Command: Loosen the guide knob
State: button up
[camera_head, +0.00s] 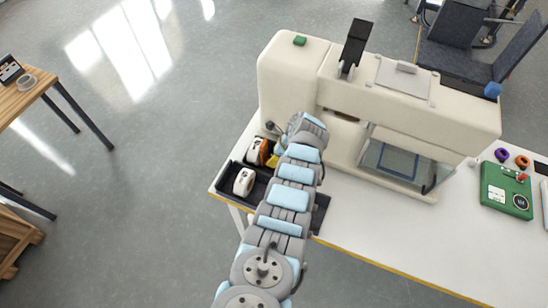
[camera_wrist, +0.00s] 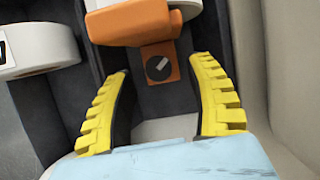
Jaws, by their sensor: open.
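In the wrist view, a small dark round knob (camera_wrist: 158,68) with a light slot mark sits on an orange plate (camera_wrist: 172,52). I take it for the guide knob. A larger orange block (camera_wrist: 128,24) lies just beyond it and overlaps the plate's far edge. My gripper (camera_wrist: 160,70) is open, with one yellow ribbed finger on each side of the knob and a clear gap to it. Nothing is between the fingers' pads. In the head view my gripper (camera_head: 272,160) is mostly hidden by my arm, beside an orange part (camera_head: 262,153); the knob cannot be made out there.
A black tray (camera_head: 226,186) holds white rolls (camera_head: 243,182) on the white table (camera_head: 375,232). The cream machine (camera_head: 290,80) stands close on the right. A green box (camera_head: 506,190) and small rings lie at the far right. The table front is clear.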

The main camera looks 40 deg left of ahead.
jog(key=shift+s+a+f, duration=0.15)
jog(key=shift+a+f, duration=0.05)
jog(key=shift+f, duration=0.3)
